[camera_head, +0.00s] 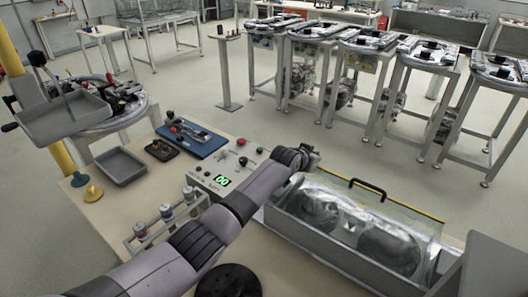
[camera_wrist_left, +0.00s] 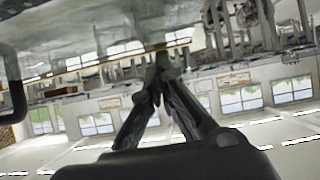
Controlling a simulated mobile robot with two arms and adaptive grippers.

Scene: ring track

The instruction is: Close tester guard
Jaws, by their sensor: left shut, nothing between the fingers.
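The tester guard (camera_head: 340,196) is a clear panel with a black bar handle (camera_head: 368,187) and a yellow-and-black striped edge, on a long grey tester housing (camera_head: 330,252). Two round parts show through it. I cannot tell how far the guard is tilted. My left gripper (camera_head: 314,155) is at the far left corner of the guard, shut and empty. In the left wrist view its fingertips (camera_wrist_left: 165,62) meet close to the clear panel (camera_wrist_left: 90,30); I cannot tell if they touch it. The handle (camera_wrist_left: 12,85) is at that view's left edge. My right gripper is not in view.
Left of the tester, the bench holds a control box with a green display (camera_head: 217,181), a bottle rack (camera_head: 165,220), a grey tray (camera_head: 120,166) and a blue mat (camera_head: 195,140). Several metal stands (camera_head: 370,60) are beyond, across open floor.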

